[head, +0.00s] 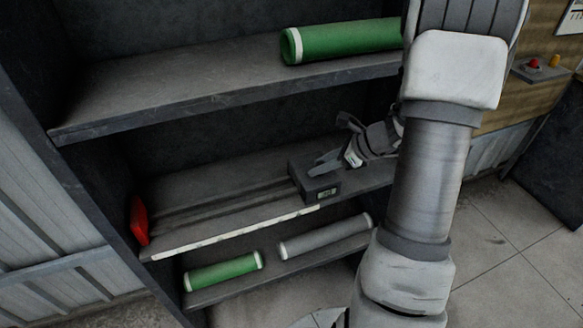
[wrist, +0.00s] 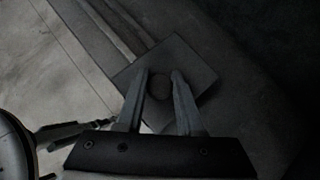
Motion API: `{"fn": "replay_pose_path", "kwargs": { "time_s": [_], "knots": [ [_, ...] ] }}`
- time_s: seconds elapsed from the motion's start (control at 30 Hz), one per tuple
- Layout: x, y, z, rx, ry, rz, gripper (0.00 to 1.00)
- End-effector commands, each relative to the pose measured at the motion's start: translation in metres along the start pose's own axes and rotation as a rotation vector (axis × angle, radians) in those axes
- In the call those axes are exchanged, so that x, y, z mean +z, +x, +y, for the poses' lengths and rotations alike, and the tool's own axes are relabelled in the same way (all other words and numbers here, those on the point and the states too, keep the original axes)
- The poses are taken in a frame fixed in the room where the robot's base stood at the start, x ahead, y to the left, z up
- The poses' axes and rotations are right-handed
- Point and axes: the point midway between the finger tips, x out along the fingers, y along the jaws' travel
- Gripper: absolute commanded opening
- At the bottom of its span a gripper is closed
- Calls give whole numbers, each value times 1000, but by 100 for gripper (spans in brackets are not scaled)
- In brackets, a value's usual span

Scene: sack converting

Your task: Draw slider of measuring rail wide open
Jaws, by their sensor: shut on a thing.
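The measuring rail (head: 222,208) runs along the middle shelf in the head view, with a pale scale strip along the shelf's front edge. Its slider (head: 318,188) is a dark block with a small display, standing at the right part of the rail. A red end piece (head: 138,220) stands at the rail's left end. My gripper (head: 330,160) is at the slider's top. In the wrist view my gripper's fingers (wrist: 160,88) stand on both sides of a round knob (wrist: 160,86) on the slider's square top (wrist: 200,65), shut on it. My arm hides the rail's right end.
A green roll (head: 345,40) lies on the shelf above. A smaller green roll (head: 222,271) and a grey roll (head: 325,236) lie on the shelf below. The shelf's left upright (head: 75,185) bounds the space.

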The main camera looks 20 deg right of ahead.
Motion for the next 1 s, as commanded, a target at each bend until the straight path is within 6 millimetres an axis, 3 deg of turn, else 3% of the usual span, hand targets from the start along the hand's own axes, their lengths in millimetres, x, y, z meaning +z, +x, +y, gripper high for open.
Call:
{"fn": "replay_pose_path", "kwargs": {
  "time_s": [0.1,0.3,0.83,0.87,1.0],
  "knots": [
    [-14,-17,-22,-4,3,1,0],
    [-31,-32,-44,-3,2,1,0],
    [-39,-39,-55,-8,1,3,0],
    [-39,-39,-55,-9,1,3,38],
    [-38,-39,-55,-8,1,2,63]
  ]
}}
